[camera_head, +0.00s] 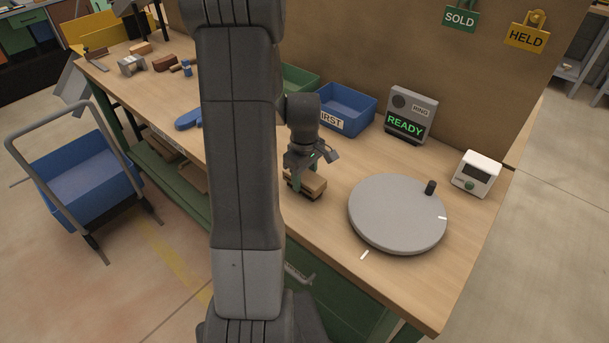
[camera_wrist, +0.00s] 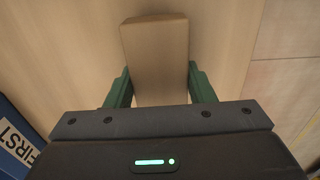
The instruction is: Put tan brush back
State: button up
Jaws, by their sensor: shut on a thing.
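The tan brush (camera_head: 311,184) is a tan block with a darker layer beneath, at the middle of the workbench, left of the round grey turntable. My gripper (camera_head: 305,176) points down over it with its green fingers on either side. In the wrist view the brush (camera_wrist: 156,60) lies between the two green fingers of my gripper (camera_wrist: 160,85), its long side pointing away from the wrist. My gripper is shut on it. I cannot tell whether its underside touches the bench.
A blue bin (camera_head: 345,108) labelled FIRST and a green bin (camera_head: 299,79) stand behind. The turntable (camera_head: 397,214), a READY display (camera_head: 411,115) and a white device (camera_head: 477,174) are on the right. Tools and small blocks (camera_head: 165,62) lie at the far left. A blue cart (camera_head: 88,182) stands on the floor.

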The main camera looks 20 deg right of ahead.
aim_at(305, 175)
jog(key=shift+f, duration=0.2)
jog(key=o, duration=1)
jog(key=shift+o, duration=0.2)
jog(key=shift+r, duration=0.1)
notch_tip(305, 175, up, 12)
jog(key=shift+r, duration=0.15)
